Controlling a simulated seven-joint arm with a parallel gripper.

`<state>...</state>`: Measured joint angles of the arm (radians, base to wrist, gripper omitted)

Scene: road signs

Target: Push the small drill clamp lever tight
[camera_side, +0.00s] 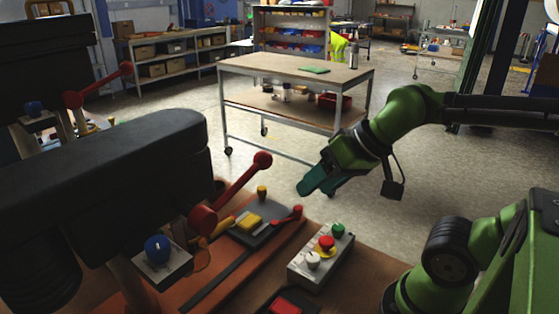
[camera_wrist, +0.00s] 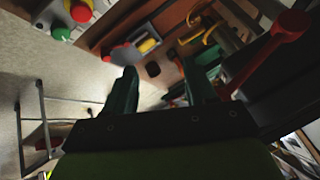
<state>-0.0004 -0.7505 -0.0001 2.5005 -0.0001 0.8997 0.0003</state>
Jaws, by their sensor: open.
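A small clamp lever with red ends (camera_side: 287,216) lies low at the right of a dark vise (camera_side: 262,237) on the orange drill base. A yellow block (camera_side: 249,221) sits in the vise; it also shows in the wrist view (camera_wrist: 148,46). My gripper (camera_side: 312,188) has teal fingers, open and empty, in the air to the right of the lever and above it, apart from it. In the wrist view the two fingers (camera_wrist: 158,72) stand well apart.
The drill's long red feed lever (camera_side: 240,181) rises left of my gripper; it also shows in the wrist view (camera_wrist: 270,55). A control box (camera_side: 321,256) with red, green and white knobs stands in front. A wheeled table (camera_side: 240,68) is behind. A second drill stands far left.

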